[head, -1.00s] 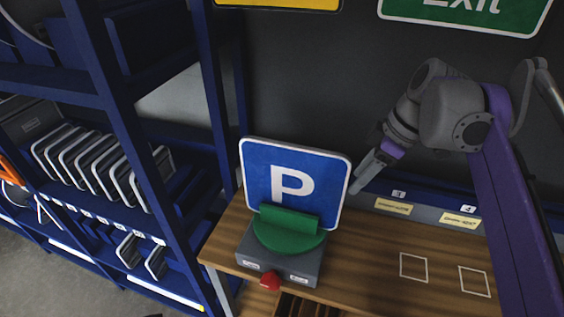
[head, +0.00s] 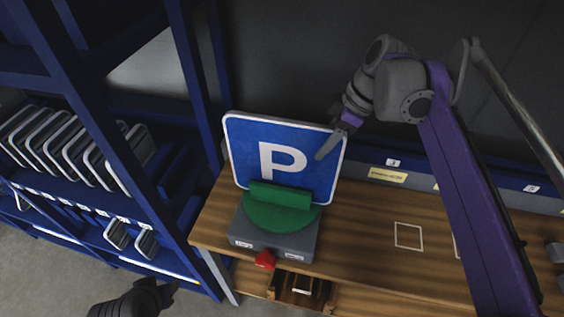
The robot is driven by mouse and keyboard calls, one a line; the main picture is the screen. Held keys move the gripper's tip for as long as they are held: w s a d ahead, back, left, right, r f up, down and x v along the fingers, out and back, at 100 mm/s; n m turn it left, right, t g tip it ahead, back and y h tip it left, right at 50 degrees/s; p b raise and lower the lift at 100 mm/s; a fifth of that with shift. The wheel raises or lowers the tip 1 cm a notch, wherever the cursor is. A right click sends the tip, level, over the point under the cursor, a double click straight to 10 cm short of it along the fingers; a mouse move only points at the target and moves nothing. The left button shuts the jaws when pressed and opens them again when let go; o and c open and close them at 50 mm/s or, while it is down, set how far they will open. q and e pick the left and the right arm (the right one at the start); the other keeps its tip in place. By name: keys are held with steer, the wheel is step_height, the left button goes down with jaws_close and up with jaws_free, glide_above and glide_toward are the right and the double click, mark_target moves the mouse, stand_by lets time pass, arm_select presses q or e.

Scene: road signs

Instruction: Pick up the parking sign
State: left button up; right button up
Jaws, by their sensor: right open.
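The parking sign (head: 255,160) is a blue square with a white P and a white rim. It stands upright, leaning slightly, in a green holder (head: 282,211) on a grey base (head: 270,240) on the wooden table. My right gripper (head: 328,145) is at the sign's upper right, its finger overlapping the sign's right edge in the head view. It is open, with nothing seen between its fingers. I cannot tell whether it touches the sign. A dark part of my left arm (head: 135,300) shows at the bottom left; its fingers are not clear.
A blue shelf rack (head: 95,130) with several stacked signs stands to the left. The wooden table (head: 375,250) is clear right of the base, with white outlined squares. A red button (head: 265,259) sits at the base's front. A dark wall is behind.

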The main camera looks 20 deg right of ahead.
steer(key=shift+x, duration=1.45)
jaws_close()
